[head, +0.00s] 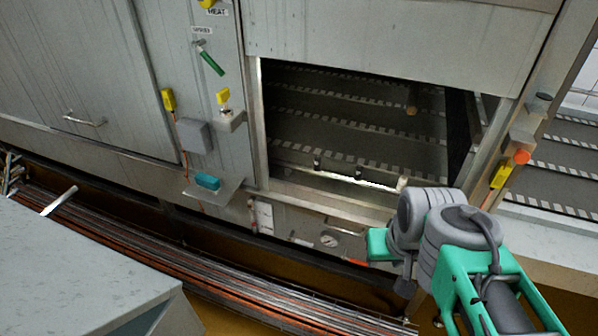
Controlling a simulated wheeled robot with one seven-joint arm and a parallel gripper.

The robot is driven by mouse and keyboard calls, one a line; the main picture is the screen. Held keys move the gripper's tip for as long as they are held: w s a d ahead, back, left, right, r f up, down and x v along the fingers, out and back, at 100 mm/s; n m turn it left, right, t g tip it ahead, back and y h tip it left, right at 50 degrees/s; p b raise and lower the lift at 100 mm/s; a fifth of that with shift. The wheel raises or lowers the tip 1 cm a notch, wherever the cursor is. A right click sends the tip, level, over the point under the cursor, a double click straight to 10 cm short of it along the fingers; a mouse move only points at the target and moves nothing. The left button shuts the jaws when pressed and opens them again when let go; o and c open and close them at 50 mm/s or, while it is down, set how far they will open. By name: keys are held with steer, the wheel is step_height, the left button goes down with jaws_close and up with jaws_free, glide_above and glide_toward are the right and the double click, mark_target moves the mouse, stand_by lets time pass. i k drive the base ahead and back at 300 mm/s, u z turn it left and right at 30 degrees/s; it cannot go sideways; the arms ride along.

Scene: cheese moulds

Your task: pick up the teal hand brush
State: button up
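A small teal block-like thing (207,181), which looks like the teal hand brush, lies on a small grey metal shelf (214,196) on the front of the machine, left of the opening. Its bristles cannot be made out. My arm, with teal links and grey joints, reaches in from the lower right and stays well to the right of the shelf, apart from the brush. The fingers of my gripper do not show in the head view.
A dark opening (350,120) with slatted belts is right of the shelf. A grey box (194,136) and yellow-tagged fittings (168,99) are above it. Pipes (150,245) run along the floor. A grey cabinet top (70,270) fills the lower left. A green handle (211,63) hangs higher up.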

mark_target(208, 184)
steer(key=k, duration=0.6)
steer(key=u, duration=0.75)
steer(key=i, duration=0.6)
steer(key=u, duration=0.65)
steer(key=i, duration=0.65)
steer(key=z, duration=0.1)
